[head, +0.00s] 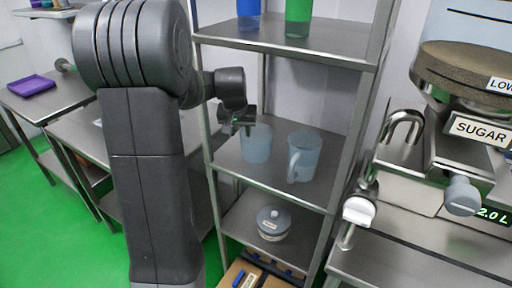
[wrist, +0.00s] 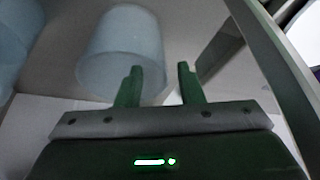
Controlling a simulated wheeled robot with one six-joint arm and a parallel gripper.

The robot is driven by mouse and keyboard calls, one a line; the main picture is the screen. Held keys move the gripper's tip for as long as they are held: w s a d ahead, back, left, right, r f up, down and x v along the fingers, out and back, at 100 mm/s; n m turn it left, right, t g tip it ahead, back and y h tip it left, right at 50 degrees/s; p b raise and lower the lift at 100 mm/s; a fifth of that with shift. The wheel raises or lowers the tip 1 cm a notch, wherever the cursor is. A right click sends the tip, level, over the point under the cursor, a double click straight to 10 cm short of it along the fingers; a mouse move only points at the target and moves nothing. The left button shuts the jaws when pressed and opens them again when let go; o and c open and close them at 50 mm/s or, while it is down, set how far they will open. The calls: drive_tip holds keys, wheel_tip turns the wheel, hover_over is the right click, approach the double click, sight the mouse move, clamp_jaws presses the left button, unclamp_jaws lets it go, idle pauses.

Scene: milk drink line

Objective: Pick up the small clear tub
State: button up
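The small clear tub (head: 257,148) is a pale blue, see-through round vessel standing on the middle shelf of the metal rack in the head view. It also shows in the wrist view (wrist: 120,42), up and to the left of my fingers. My gripper (head: 238,126) is just at the tub's upper left in the head view. In the wrist view my gripper (wrist: 159,84) has its two green fingers apart with nothing between them. The left finger overlaps the tub's edge in the picture; I cannot tell whether they touch.
A clear jug with a handle (head: 303,158) stands right of the tub on the same shelf. The rack's upper shelf (head: 340,42) is overhead, holding blue and green containers. A lidded container (head: 273,224) sits below.

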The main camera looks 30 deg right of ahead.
sight(241, 140)
drive_tip(key=p+x, duration=0.1)
drive_tip(key=x, duration=0.6)
drive_tip(key=shift+w+f, duration=0.1)
drive_tip(key=shift+w, duration=0.2)
drive_tip(key=shift+c, duration=0.4)
clamp_jaws()
